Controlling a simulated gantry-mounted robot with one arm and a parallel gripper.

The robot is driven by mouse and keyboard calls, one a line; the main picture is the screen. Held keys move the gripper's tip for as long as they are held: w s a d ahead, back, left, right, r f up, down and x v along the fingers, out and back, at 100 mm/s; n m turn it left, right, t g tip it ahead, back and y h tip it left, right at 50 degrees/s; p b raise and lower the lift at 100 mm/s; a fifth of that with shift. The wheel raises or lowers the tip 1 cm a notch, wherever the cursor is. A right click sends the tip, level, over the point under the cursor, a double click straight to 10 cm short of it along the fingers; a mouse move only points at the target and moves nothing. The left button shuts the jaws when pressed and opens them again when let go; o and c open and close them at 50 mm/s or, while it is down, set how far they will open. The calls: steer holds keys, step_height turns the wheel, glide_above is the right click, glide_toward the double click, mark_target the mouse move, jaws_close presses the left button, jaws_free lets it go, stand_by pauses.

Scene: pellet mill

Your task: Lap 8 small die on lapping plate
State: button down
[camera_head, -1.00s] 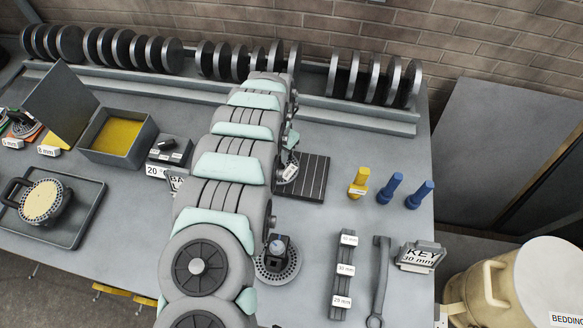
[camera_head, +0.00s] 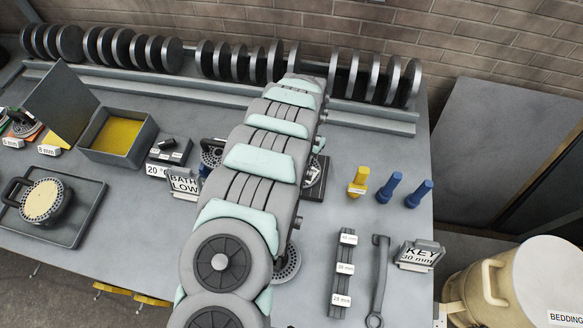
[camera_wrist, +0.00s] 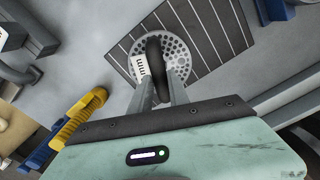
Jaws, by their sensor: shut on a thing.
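The lapping plate is a dark plate with parallel grooves; its right part shows in the head view (camera_head: 312,194), and it fills the upper middle of the wrist view (camera_wrist: 222,28). A round grey perforated die (camera_wrist: 182,50) lies over the plate, with a black upright handle (camera_wrist: 156,66) and a white label of which only "mm" is readable. My gripper (camera_wrist: 160,84) is shut on this handle. In the head view the die (camera_head: 313,171) is partly hidden by my arm. I cannot tell whether it touches the plate.
A yellow plug (camera_head: 357,182) and two blue plugs (camera_head: 390,187) stand right of the plate. Another perforated disc (camera_head: 288,264) is half hidden by my arm. A size-labelled block (camera_head: 342,280), a wrench (camera_head: 380,285) and the bath sign (camera_head: 184,183) are nearby.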

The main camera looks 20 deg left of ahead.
stand_by(0.6)
steer(key=shift+s+a, duration=0.25)
steer(key=shift+a, duration=0.95)
steer(key=shift+s+a, duration=0.25)
steer(key=shift+a, duration=0.95)
jaws_free()
steer(key=shift+r, duration=0.1)
step_height(320, 180, up, 9)
stand_by(0.9)
